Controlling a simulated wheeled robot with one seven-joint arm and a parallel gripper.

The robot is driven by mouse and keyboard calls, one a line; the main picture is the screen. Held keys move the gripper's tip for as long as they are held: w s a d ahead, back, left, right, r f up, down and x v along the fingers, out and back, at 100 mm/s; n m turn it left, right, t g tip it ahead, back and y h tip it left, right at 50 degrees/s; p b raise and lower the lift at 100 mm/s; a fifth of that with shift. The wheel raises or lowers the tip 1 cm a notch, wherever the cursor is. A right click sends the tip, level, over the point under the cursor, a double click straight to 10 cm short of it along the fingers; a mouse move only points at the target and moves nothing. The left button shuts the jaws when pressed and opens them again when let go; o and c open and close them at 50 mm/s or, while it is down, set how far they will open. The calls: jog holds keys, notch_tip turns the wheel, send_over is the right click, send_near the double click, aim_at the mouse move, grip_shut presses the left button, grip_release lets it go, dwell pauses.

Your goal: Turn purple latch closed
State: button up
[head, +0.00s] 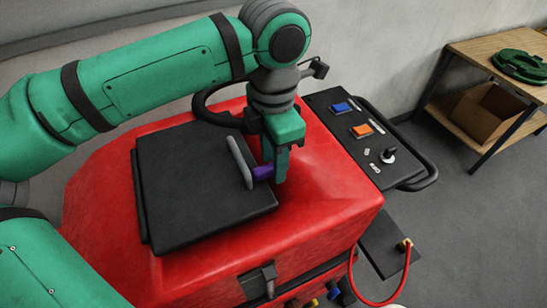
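The purple latch (262,172) sits at the right edge of the black lid (195,195) on top of the red scrubber tank (325,190). The lid lies flat, and a grey bar (239,162) stands up from it just left of the latch. My green gripper (276,172) points down at the latch, with its fingertips beside or around it. One finger covers the latch's right end. I cannot tell whether the fingers touch or hold the latch.
A black control panel (350,125) with blue and orange switches and a knob is right of the gripper. A black handle bar (425,175) edges it. A red hose (378,300) hangs at the lower right. A wooden shelf (500,50) stands at the back right; floor between is clear.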

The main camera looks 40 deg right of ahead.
notch_tip(320, 180, up, 11)
dwell(0.6)
jog(key=shift+f, duration=0.1)
dwell(0.4)
